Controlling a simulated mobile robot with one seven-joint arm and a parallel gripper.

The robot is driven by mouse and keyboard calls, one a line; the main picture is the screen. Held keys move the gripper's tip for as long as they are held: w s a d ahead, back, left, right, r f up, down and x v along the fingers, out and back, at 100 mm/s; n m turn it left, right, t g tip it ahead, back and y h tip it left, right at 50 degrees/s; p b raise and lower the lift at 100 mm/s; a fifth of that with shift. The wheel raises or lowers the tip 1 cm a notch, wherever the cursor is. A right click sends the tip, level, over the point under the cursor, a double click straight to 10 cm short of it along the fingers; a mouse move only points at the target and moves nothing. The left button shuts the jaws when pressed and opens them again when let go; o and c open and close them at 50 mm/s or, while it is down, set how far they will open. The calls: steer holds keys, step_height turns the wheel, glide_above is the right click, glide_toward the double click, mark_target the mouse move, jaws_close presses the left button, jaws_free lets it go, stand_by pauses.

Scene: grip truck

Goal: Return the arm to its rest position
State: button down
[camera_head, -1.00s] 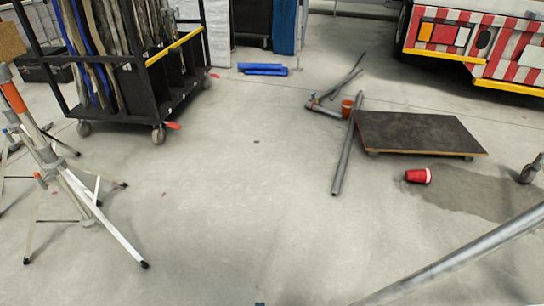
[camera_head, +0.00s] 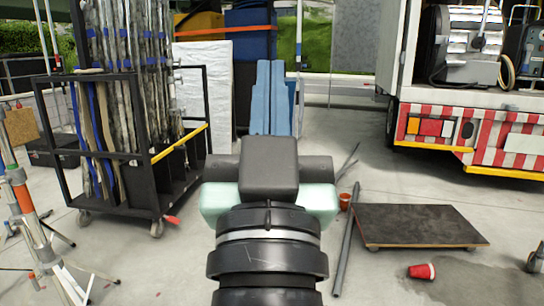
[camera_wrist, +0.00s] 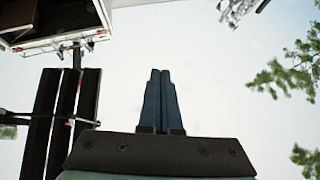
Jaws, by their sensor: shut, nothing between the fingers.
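My gripper (camera_head: 271,98) rises in the middle of the head view, its two blue fingers pointing up and lying close together. In the wrist view my gripper (camera_wrist: 160,100) is also shut, with nothing held between the fingers. Behind the fingers in that view is mostly bright sky. My dark wrist and forearm fill the lower middle of the head view and hide the floor behind them.
A black cart (camera_head: 125,185) with upright poles stands at left, beside tripod stands (camera_head: 35,225). At right are a flat dolly (camera_head: 420,226), a red cup (camera_head: 421,271), a grey pipe (camera_head: 346,245) and a truck (camera_head: 440,140). Concrete floor lies between.

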steer(key=s+r+t, duration=0.2)
steer(key=s+r, duration=0.4)
step_height(320, 180, up, 38)
steer(key=p, duration=3.8)
steer(key=shift+r, duration=0.2)
